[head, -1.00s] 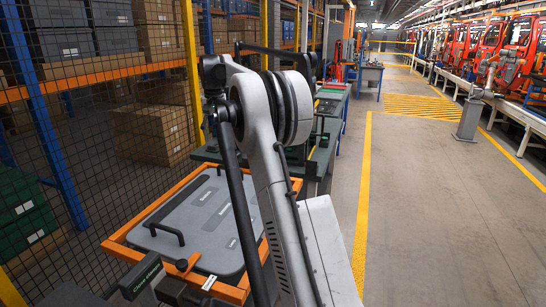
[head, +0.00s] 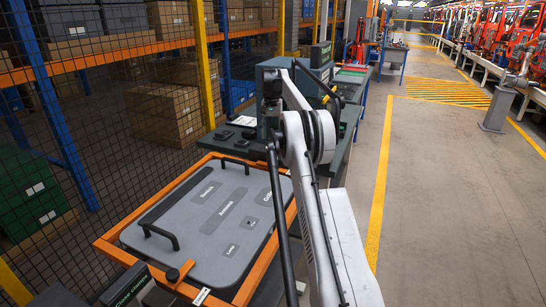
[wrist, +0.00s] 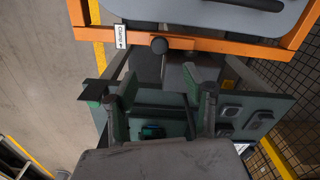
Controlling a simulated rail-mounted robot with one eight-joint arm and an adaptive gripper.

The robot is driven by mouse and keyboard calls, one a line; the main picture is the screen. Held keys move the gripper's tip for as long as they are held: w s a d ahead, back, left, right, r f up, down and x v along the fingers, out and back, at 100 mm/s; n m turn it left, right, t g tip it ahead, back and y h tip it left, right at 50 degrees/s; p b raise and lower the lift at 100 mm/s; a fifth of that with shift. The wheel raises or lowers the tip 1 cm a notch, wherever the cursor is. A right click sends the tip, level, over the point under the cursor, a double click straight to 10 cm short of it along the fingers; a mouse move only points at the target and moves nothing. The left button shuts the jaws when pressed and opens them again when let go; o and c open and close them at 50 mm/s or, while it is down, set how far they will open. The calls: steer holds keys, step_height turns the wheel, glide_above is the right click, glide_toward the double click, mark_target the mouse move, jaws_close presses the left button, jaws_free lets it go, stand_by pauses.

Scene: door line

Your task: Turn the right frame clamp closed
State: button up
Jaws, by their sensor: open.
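The orange frame (head: 268,250) holds a grey panel (head: 225,215). My gripper (wrist: 158,82) is open and empty there. Its two fingers point towards this knob and look apart from it.
A dark green table (head: 195,143) with small black items stands beyond the frame. A sign reading "Close clamps" (head: 128,290) is at the near left. A mesh fence (head: 95,120) runs along the left.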

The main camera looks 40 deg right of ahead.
mark_target(272, 158)
step_height(272, 158, down, 11)
steer(key=shift+p, duration=0.45)
jaws_close()
